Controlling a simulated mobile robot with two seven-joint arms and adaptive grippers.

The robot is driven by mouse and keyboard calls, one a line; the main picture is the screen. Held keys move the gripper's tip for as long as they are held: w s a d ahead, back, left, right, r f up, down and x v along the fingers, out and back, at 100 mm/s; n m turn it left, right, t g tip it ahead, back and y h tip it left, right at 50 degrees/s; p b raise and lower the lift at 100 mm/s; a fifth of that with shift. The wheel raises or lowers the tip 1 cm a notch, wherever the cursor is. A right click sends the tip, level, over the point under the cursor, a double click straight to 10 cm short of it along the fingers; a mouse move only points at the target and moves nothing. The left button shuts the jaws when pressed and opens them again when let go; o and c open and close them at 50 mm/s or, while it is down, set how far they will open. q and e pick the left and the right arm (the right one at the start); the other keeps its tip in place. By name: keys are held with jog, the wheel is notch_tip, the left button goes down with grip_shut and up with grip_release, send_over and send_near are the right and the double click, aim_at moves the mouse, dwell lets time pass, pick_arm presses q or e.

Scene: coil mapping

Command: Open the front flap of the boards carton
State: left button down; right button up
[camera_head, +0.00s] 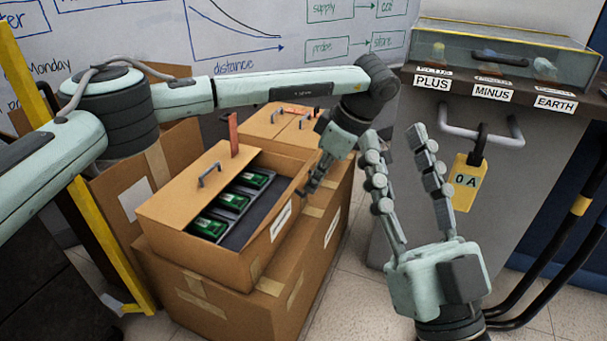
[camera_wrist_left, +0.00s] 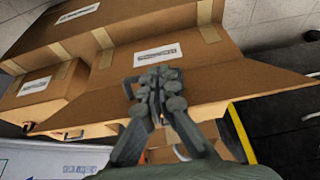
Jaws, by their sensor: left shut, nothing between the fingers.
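The boards carton (camera_head: 226,262) stands on a larger carton. Its top is partly open, showing several green boards (camera_head: 232,201) in dark slots. A brown flap with a grey handle (camera_head: 208,173) covers its left part. My left gripper (camera_head: 304,190) is shut and empty at the right end of the carton's labelled side. In the left wrist view its closed fingers (camera_wrist_left: 157,78) are over a brown flap (camera_wrist_left: 245,80), beside a wall with a white label (camera_wrist_left: 155,55). I cannot tell whether they touch it. My right gripper (camera_head: 395,138) is open and empty, right of the carton.
A closed carton (camera_head: 283,122) with handles stands behind. The lower carton (camera_head: 270,308) bears the boards carton. A grey cabinet at the right carries a glass case (camera_head: 500,52) and a yellow padlock-like tag (camera_head: 467,182). A yellow post (camera_head: 108,245) stands at the left.

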pick_arm(q)
jog(key=shift+w+a, duration=0.1)
jog(key=shift+a, duration=0.05)
jog(key=shift+w+a+r, duration=0.1)
jog(key=shift+a, duration=0.1)
dwell(0.3)
jog(key=shift+r, duration=0.1)
